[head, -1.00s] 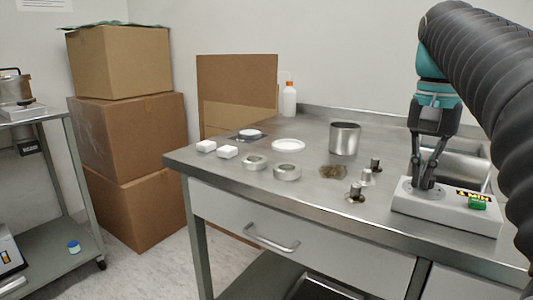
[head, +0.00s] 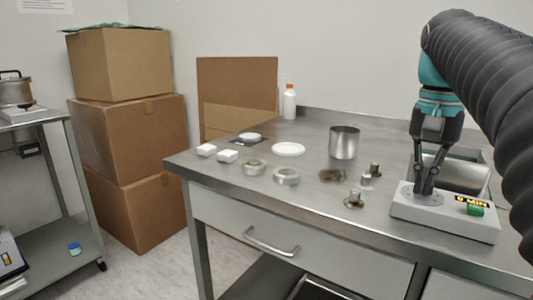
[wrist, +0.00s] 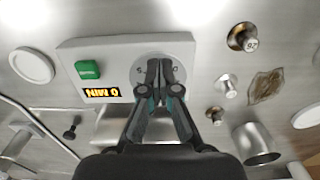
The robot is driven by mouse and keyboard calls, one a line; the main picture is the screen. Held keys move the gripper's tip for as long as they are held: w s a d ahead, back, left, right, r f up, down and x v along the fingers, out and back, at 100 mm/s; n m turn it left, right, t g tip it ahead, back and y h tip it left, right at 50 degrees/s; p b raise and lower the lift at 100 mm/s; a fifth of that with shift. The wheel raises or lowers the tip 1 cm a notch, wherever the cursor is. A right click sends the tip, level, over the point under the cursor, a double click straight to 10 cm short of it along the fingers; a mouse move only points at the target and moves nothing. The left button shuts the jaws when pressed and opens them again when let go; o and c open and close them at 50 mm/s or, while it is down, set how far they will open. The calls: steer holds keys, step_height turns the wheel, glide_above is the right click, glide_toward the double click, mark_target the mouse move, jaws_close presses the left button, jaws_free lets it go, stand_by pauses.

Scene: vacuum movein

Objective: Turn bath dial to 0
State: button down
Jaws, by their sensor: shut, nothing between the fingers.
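The bath's grey control box (head: 440,212) stands at the right of the steel bench, in front of a sunken steel basin (head: 455,172). Its lit display (head: 472,200) reads 0 MIN and sits beside a green button (head: 475,210). In the wrist view the box (wrist: 115,55) appears upside down, with its display (wrist: 102,92) also showing 0 MIN. My gripper (head: 424,190) points down at the round dial plate (wrist: 182,72). Its fingertips (wrist: 160,64) are together over the plate's middle and hide the dial's centre. Marks show on both sides of the fingers.
Left of the box are several metal weights (head: 354,197), a brown patch (head: 332,176), metal rings (head: 286,176), a steel beaker (head: 344,142) and a white dish (head: 288,149). A white bottle (head: 289,102) stands at the back. Boxes (head: 130,120) are stacked left of the bench.

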steer(key=shift+s+d+p, duration=0.3)
steer(key=shift+d+p, duration=0.2)
steer(key=shift+p, duration=0.25)
stand_by(0.6)
steer(key=shift+s, duration=0.1)
steer(key=shift+s+a, duration=0.1)
steer(key=shift+s, duration=0.2)
step_height(320, 180, up, 6)
stand_by(0.5)
